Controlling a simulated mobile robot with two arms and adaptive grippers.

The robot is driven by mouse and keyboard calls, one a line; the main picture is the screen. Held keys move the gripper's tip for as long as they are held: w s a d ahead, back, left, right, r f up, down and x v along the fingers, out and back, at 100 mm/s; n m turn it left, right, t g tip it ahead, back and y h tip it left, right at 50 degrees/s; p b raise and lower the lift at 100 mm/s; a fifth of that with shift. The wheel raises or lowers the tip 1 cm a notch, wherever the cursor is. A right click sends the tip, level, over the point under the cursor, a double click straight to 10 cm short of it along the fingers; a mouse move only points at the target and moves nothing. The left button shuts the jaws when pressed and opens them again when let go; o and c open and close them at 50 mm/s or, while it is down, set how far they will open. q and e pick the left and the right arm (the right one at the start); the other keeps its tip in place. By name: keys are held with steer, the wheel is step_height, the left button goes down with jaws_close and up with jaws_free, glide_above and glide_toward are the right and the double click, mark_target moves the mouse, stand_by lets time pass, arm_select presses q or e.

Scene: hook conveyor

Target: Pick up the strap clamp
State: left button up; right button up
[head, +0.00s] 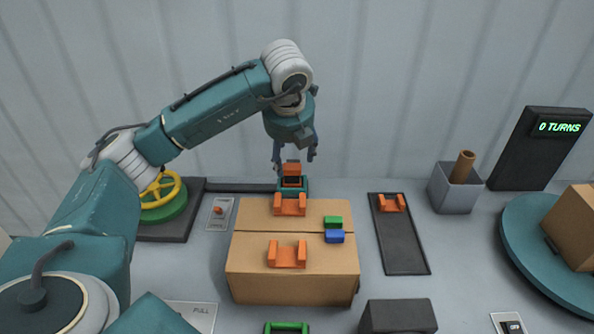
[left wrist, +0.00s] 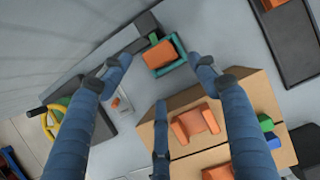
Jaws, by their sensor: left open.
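Which piece is the strap clamp I cannot tell for sure. An orange block (head: 291,169) stands in a small teal frame (head: 305,187) behind the cardboard box. It also shows in the left wrist view (left wrist: 164,52). Orange U-shaped brackets sit on the box, one at its back edge (head: 290,205) and one nearer its front (head: 287,253). A similar bracket (head: 391,203) lies on a dark strip. My left gripper (head: 294,154) is open and empty, pointing down just above the orange block, its fingers on either side. My right gripper is out of view.
The cardboard box (head: 250,278) carries a green block (head: 333,221) and a blue block (head: 334,237). A yellow-green handwheel (head: 163,205) is at left. A grey bin (head: 454,190), a turntable (head: 530,258) and a "0 TURNS" display (head: 559,127) are at right.

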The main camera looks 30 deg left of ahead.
mark_target(292, 168)
arm_select(q)
steer(key=shift+x, duration=1)
steer(key=shift+a+f+p, duration=0.15)
steer(key=shift+f+p, duration=0.15)
steer(key=shift+f, duration=0.1)
steer(key=p+x, duration=0.1)
steer(key=x, duration=0.1)
steer(key=p+x, duration=0.1)
steer(key=x, duration=0.1)
steer(key=shift+w, duration=0.4)
steer(key=shift+f+p, duration=0.3)
steer(key=shift+f, duration=0.1)
steer(key=shift+w+a+f, duration=0.1)
steer(key=shift+w+f, duration=0.05)
steer(key=c, duration=1.5)
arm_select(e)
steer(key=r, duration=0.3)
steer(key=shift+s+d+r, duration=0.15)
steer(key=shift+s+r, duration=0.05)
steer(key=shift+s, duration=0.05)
